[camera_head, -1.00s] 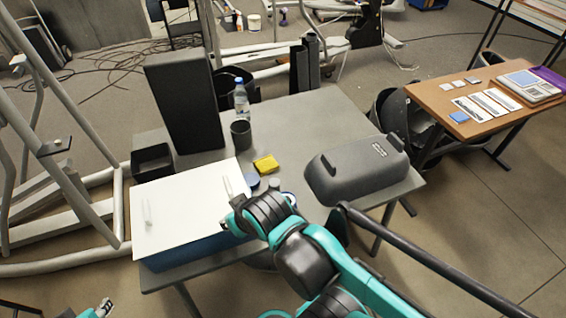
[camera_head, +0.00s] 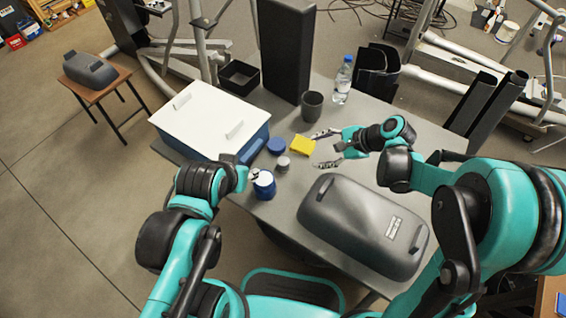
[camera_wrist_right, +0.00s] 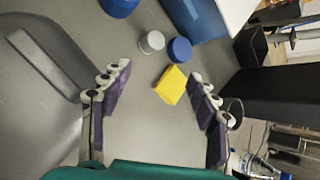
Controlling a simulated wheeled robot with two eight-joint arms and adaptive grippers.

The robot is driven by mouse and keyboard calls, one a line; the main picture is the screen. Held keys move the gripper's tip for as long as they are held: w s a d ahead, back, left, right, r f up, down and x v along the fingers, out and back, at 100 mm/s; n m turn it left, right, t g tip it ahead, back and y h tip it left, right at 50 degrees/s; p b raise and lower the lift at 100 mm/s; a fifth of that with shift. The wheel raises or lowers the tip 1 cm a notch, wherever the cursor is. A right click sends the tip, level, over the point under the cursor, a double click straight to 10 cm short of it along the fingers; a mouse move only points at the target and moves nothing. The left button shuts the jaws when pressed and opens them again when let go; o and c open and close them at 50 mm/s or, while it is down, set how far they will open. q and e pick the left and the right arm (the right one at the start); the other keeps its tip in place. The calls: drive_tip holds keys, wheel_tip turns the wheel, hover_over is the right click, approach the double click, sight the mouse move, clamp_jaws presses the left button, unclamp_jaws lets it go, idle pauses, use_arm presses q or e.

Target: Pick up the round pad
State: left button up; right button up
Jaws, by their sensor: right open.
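The round pad (camera_head: 277,145) is a flat blue disc lying on the grey table, right of the blue box; it also shows in the right wrist view (camera_wrist_right: 179,49). A yellow block (camera_head: 302,145) lies close beside it, and a small grey cylinder (camera_head: 283,164) stands in front of it. My right gripper (camera_head: 321,149) is open and empty to the right of the yellow block, its fingers pointing left toward the pad. In the right wrist view the open fingers (camera_wrist_right: 158,74) frame the yellow block, with the pad beyond. My left gripper (camera_head: 241,176) is beside the blue can; its fingers are not clear.
The blue can (camera_head: 264,184) stands near the table's front edge. A white-lidded blue box (camera_head: 212,120) is at the left. A dark grey cover (camera_head: 362,228) takes up the front right. A dark cup (camera_head: 312,105), a bottle (camera_head: 343,80) and a tall black panel (camera_head: 286,50) stand behind.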

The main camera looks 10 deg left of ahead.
sight(287, 161)
drive_tip(key=a+f+m+y, duration=0.1)
drive_tip(key=f, duration=0.1)
drive_tip(key=w+a+f+m+g+y, duration=0.1)
drive_tip(key=a+f, duration=0.1)
drive_tip(key=w+a+f+m+y, duration=0.1)
drive_tip(key=f+m, duration=0.1)
drive_tip(key=shift+a+f+g, duration=0.2)
drive_tip(key=shift+f+g, duration=0.15)
drive_tip(key=shift+g, duration=0.05)
drive_tip(key=shift+s+a+f+m+y, duration=0.15)
drive_tip(key=shift+a+f+m+y, duration=0.2)
drive_tip(key=shift+f, duration=0.25)
drive_tip(key=x, duration=0.3)
drive_tip(key=shift+b, duration=0.4)
drive_tip(key=b+x, duration=0.1)
drive_tip(key=x, duration=0.1)
drive_tip(key=b+x, duration=0.1)
drive_tip(key=x, duration=0.1)
drive_tip(key=shift+s+d+f, duration=0.1)
drive_tip(key=shift+f, duration=0.35)
drive_tip(key=shift+a, duration=0.25)
drive_tip(key=c, duration=1.1)
